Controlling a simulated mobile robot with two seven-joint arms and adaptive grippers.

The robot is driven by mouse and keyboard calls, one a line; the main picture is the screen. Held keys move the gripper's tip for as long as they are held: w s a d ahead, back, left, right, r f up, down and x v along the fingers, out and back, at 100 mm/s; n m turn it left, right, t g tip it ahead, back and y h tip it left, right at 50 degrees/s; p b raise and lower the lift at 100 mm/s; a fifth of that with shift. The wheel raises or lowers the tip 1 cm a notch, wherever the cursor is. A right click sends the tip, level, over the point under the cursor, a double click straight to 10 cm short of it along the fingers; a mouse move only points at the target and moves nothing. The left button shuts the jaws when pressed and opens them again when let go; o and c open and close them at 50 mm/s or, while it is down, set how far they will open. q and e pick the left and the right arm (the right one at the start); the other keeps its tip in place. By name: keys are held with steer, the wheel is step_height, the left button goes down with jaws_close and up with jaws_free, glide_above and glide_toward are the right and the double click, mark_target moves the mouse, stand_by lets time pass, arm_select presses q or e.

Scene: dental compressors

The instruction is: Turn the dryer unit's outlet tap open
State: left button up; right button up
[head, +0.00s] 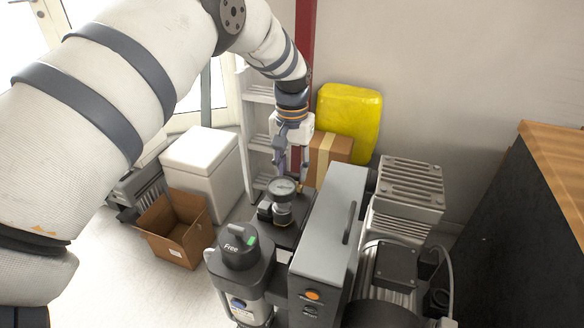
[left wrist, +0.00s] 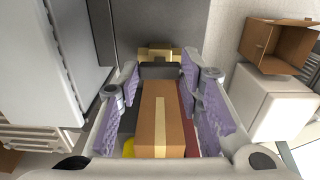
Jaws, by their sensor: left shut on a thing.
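My left gripper (head: 297,178) reaches down behind the round gauge (head: 283,187), beside the grey housing (head: 330,215) of the machine. In the left wrist view the two purple-padded fingers (left wrist: 160,76) are shut on a small dark tap handle (left wrist: 160,71). A brass piece (left wrist: 159,53) sits right behind the handle. In the head view the gauge and the gripper hide the tap, so its angle cannot be read there. My right gripper is not in view.
A canister marked "Free" (head: 240,248) stands in front of the gauge. A ribbed unit (head: 410,185) is at the right. A closed cardboard box (head: 330,149) and a yellow container (head: 350,112) stand behind. An open box (head: 172,228) is on the floor at the left.

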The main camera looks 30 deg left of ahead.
mark_target(292, 174)
arm_select(q)
steer(key=o, duration=1.2)
steer(key=shift+c, duration=0.2)
step_height(292, 174, up, 12)
